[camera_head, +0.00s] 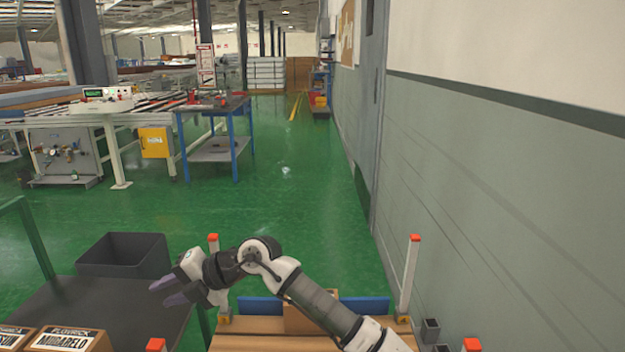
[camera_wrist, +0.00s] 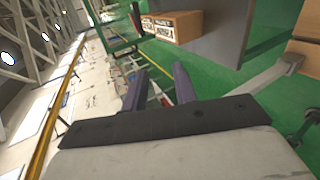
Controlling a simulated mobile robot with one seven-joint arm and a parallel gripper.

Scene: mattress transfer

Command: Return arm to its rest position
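My gripper (camera_head: 170,293) is at the lower left of the arm in the head view, raised above the floor and near the right side of the dark table. Its two purple-grey fingers point left. In the wrist view my gripper (camera_wrist: 158,90) shows its two fingers spread apart, with nothing between them. The arm reaches in from the lower right of the head view, bent at a white joint, and passes over a wooden surface with a cardboard box (camera_head: 300,318) on it.
A dark table (camera_head: 130,318) at left holds an empty-looking grey bin (camera_head: 122,254) and labelled cardboard boxes (camera_head: 66,341). Red-tipped white posts (camera_head: 410,275) stand around the wooden surface. A wall (camera_head: 480,170) runs along the right. Green floor (camera_head: 300,185) ahead is clear.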

